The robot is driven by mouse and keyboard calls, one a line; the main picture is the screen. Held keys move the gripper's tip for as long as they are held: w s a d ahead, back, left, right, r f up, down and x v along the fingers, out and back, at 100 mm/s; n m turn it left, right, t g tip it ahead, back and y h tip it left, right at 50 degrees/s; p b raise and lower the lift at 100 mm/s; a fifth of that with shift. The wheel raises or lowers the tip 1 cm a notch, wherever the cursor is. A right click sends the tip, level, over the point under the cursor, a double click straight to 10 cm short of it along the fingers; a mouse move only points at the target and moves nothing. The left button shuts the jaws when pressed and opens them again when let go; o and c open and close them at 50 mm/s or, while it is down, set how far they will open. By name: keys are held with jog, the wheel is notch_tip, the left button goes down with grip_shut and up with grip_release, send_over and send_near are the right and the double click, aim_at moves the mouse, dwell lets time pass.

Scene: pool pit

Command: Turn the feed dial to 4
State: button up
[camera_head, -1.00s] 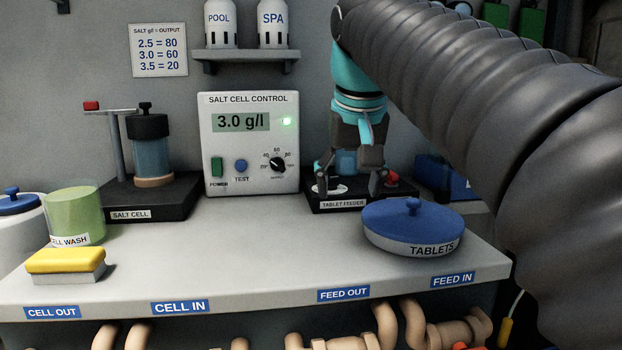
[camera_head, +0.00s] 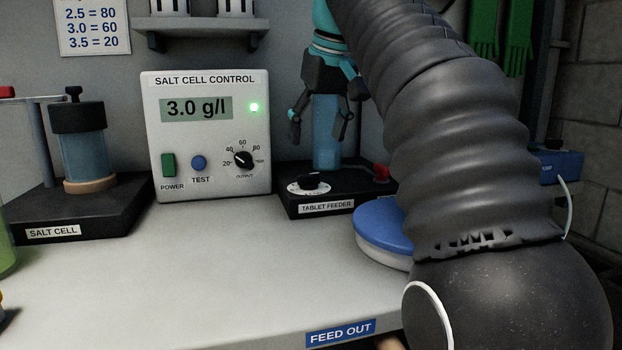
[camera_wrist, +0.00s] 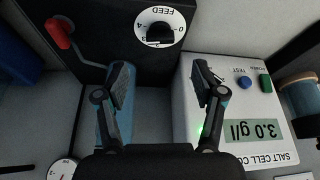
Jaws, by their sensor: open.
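The tablet feeder (camera_head: 340,198) is a black base with a clear blue tube (camera_head: 326,150) standing on it. Its feed dial (camera_head: 309,184), a black knob on a white round scale, sits at the base's front left. The dial also shows at the top of the wrist view (camera_wrist: 160,32), upside down, with FEED and a 0 readable. I cannot tell its exact setting. My gripper (camera_head: 318,128) is open and empty, pointing down above the feeder, its fingers apart from the dial. In the wrist view the dial lies beyond the open fingertips (camera_wrist: 160,78).
The salt cell control box (camera_head: 207,190) stands left of the feeder, reading 3.0 g/l. A red knob (camera_head: 382,173) is at the feeder's right. The blue-lidded tablets tub (camera_head: 378,222) is in front right, partly hidden by my arm. The bench front is clear.

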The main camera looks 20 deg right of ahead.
aim_at(309, 174)
jog(key=b+x, duration=0.2)
jog(key=x, duration=0.6)
jog(key=shift+a+f, duration=0.1)
jog(key=c, duration=1.1)
jog(key=shift+c, duration=0.2)
